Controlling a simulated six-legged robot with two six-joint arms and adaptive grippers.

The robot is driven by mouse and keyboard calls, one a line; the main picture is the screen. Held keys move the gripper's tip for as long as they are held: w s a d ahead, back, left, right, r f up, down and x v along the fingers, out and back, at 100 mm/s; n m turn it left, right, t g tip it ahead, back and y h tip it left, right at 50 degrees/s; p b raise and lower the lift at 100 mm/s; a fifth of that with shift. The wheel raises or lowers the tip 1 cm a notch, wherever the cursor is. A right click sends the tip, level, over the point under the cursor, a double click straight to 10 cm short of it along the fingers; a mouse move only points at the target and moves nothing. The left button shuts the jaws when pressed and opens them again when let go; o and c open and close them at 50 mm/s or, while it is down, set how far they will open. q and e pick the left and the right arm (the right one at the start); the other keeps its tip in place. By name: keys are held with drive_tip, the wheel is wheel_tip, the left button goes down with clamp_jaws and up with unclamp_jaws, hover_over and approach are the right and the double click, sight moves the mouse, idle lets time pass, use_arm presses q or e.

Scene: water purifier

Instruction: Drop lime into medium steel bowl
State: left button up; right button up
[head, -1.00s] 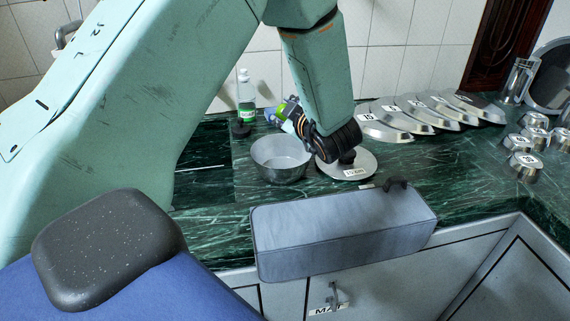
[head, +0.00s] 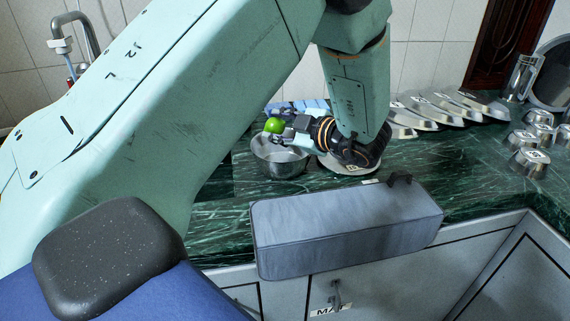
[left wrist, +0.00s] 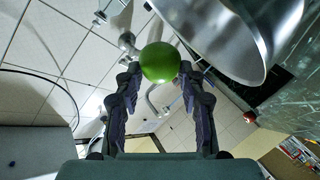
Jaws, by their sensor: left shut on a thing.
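The green lime (head: 275,125) is held between the fingertips of my left gripper (head: 285,123); it also shows in the left wrist view (left wrist: 160,62). The steel bowl (head: 281,166) stands upright on the green counter. In the head view the lime appears just above the bowl's back rim. In the left wrist view the bowl (left wrist: 225,35) is at the upper right, apart from the lime. The gripper and wrist cover part of the bowl's rim. My right gripper is in neither view.
A labelled steel disc (head: 345,168) lies right of the bowl, partly behind my wrist. Several labelled steel pieces (head: 445,108) line the back right, with small steel containers (head: 528,160) at the far right. The green marble counter (head: 455,165) is clear between.

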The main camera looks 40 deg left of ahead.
use_arm(q)
drive_tip(key=f+b, duration=0.2)
drive_tip(key=f, duration=0.1)
drive_tip(key=shift+a, duration=0.2)
drive_tip(key=shift+d+f, duration=0.1)
drive_tip(key=shift+f, duration=0.05)
drive_tip(key=o, duration=1.2)
drive_tip(key=shift+o, duration=0.2)
wheel_tip(320, 180, up, 10)
drive_tip(key=shift+r, duration=0.1)
